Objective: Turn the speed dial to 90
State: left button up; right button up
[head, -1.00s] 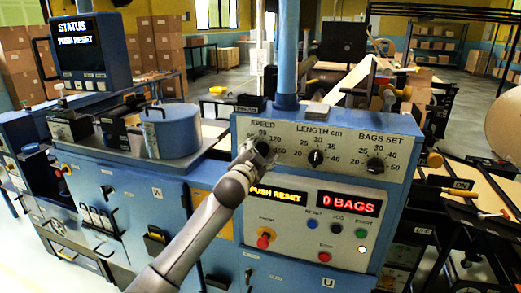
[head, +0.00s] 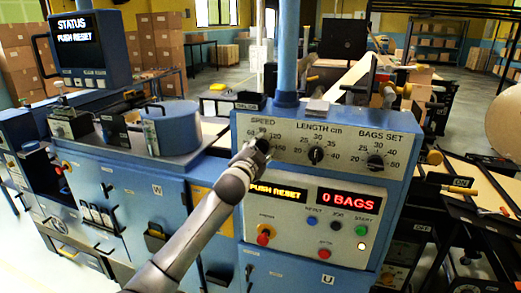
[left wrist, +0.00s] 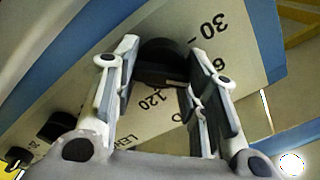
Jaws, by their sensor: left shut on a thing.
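The black speed dial (head: 263,146) is under the SPEED label at the left end of the blue machine's grey dial panel (head: 345,148). My left gripper (head: 257,151) is at it and hides part of it. In the left wrist view, the dial (left wrist: 165,58) sits between the two fingers of my left gripper (left wrist: 153,75), which is shut on it. Marks 30, 60 and 120 show around it there. I cannot read which mark the dial points to. My right gripper is not in view.
The length dial (head: 316,155) and bags set dial (head: 375,162) are to the right on the same panel. Below are a yellow PUSH RESET display (head: 275,193), a red 0 BAGS display (head: 348,201) and several push buttons. A blue post (head: 287,50) rises above the panel.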

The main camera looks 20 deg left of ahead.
pick_arm(q)
jog(key=m, duration=0.4)
jog(key=shift+d+f+m, duration=0.1)
jog(key=shift+f+m, duration=0.05)
jog(key=shift+m, duration=0.95)
jog(key=shift+f+m, duration=0.1)
jog(key=shift+m, duration=1)
jog(key=o, duration=1)
